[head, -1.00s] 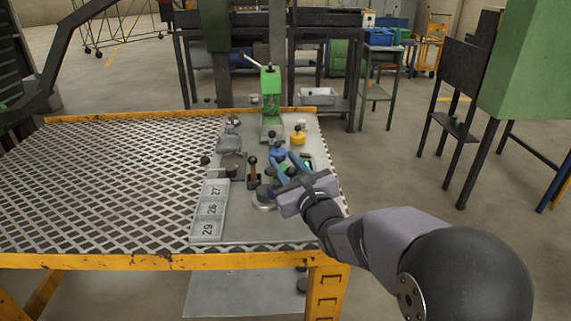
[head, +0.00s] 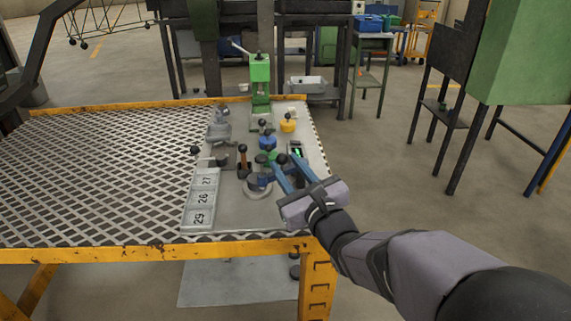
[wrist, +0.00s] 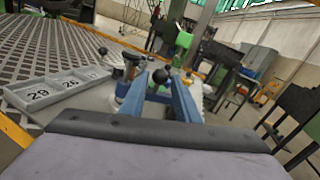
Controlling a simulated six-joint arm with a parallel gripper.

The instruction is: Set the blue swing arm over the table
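My gripper (head: 284,165) has two blue fingers, spread apart, reaching over the grey board on the table (head: 150,250). It also shows in the wrist view (wrist: 160,84), where a black ball knob (wrist: 160,76) stands between the fingers with a visible gap on each side. Blue material shows just below that knob. In the head view a blue piece (head: 267,143) with a black knob on top sits just beyond the fingertips. I cannot tell which of these blue parts is the swing arm. The fingers hide part of the fixtures beneath.
A green press (head: 260,85) stands at the board's back, with a yellow knobbed piece (head: 288,124) to its right. A numbered grey tray (head: 203,198) lies at the front left. The mesh tabletop left of it is clear.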

